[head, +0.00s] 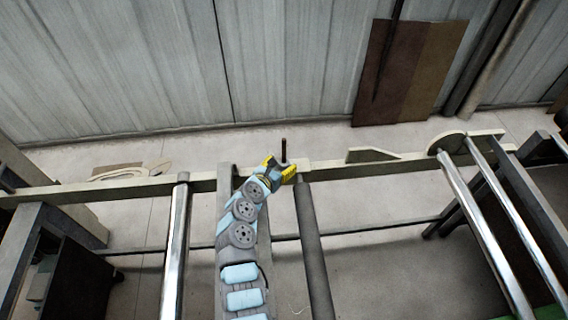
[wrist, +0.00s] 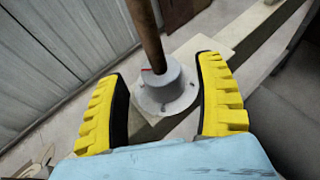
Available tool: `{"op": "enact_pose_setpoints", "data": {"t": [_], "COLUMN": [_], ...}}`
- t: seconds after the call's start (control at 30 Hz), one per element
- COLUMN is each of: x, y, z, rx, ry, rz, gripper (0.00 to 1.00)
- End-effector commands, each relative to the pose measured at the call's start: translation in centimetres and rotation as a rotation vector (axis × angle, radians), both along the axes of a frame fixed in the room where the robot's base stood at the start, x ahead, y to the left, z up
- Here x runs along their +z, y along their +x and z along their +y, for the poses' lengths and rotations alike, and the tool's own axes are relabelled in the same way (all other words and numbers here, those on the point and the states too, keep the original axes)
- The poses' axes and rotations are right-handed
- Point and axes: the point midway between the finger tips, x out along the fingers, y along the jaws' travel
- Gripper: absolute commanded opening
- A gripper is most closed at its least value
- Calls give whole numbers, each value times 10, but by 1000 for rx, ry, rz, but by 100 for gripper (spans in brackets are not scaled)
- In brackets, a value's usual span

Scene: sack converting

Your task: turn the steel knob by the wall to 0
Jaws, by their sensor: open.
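In the wrist view a grey metal knob (wrist: 168,92), flared at its base, sits on a pale plate on the rail. A brown rod (wrist: 147,35) rises from it or stands right behind it; I cannot tell which. A small red mark shows at the knob's upper left; no numbers are legible. My gripper (wrist: 166,98) is open, with its yellow fingers on either side of the knob and a visible gap on each side. In the head view my gripper (head: 279,173) is at the rail near the wall and hides most of the knob.
A long beige rail (head: 340,168) runs across the scene, with a corrugated wall (head: 290,60) behind it. Steel rollers (head: 176,245) and a dark roller (head: 313,250) lie either side of my arm. Brown boards (head: 410,70) lean on the wall.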

Motion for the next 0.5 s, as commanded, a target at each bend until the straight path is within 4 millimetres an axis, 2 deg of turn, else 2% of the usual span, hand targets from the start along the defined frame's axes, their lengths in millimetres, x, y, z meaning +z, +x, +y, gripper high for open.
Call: {"op": "enact_pose_setpoints", "data": {"t": [0.2,0.5], "x": [-7,-8], "y": [11,14], "z": [-7,-9], "rx": [-2,-3], "ry": [-2,1], "rz": [3,3], "gripper": [70,70]}}
